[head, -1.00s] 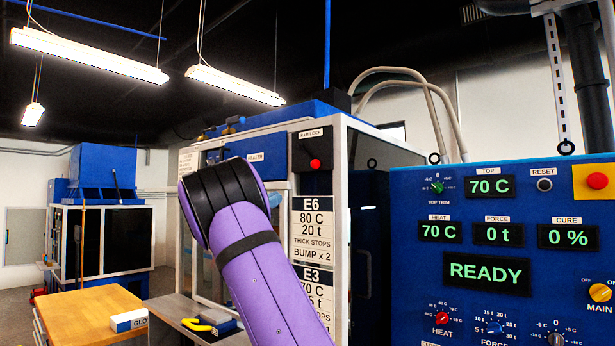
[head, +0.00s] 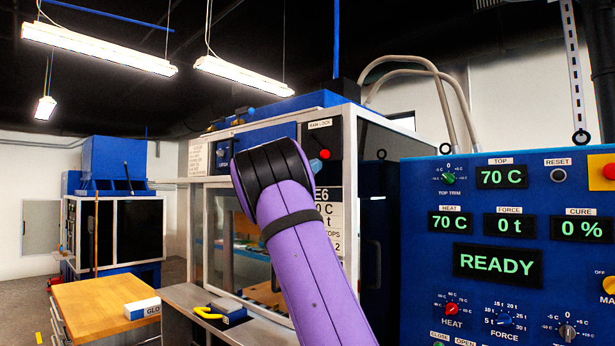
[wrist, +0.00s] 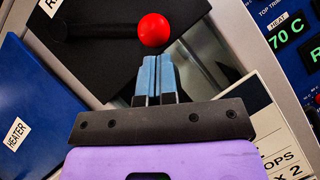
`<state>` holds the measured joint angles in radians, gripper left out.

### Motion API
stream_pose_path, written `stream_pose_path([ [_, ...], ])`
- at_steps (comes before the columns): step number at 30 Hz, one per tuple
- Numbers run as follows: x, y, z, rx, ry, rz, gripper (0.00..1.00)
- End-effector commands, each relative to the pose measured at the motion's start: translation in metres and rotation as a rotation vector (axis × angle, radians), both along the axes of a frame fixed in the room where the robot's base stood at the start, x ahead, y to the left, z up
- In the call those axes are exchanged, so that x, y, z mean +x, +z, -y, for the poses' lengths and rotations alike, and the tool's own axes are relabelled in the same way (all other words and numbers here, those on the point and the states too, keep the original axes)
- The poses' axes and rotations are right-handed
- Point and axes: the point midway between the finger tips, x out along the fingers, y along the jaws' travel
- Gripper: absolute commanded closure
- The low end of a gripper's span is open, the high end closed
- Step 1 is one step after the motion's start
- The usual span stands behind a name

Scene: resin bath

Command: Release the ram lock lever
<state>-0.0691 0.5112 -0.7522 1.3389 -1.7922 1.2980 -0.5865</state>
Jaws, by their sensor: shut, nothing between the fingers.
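The ram lock lever is a dark arm with a red ball knob (head: 325,154), under the RAM LOCK label on the upper front of the press cabinet. In the wrist view the red knob (wrist: 154,30) is at the top centre, and its dark arm runs left to a round pivot. My gripper (wrist: 154,58) has blue-tipped fingers pressed together and empty, pointing at the knob from just below it. Whether they touch the knob cannot be told. In the head view the blue fingertips (head: 317,165) show just beside the knob; my purple arm hides the rest of the gripper.
The control panel (head: 500,230) stands at the right and reads READY and 0 t. A glazed cabinet front lies behind my arm. A blue HEATER panel (wrist: 40,110) is left of my gripper.

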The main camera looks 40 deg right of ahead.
Motion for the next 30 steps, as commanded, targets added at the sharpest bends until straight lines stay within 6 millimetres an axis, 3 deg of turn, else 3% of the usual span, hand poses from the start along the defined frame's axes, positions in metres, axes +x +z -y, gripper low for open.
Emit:
stream_pose_path([
  [14,-0.003,0.006,0.001,0.000,0.001,-0.003,1.00],
  [24,-0.016,0.014,0.002,-0.018,0.000,-0.241,1.00],
  [30,-0.017,0.014,0.003,-0.021,0.001,-0.273,1.00],
])
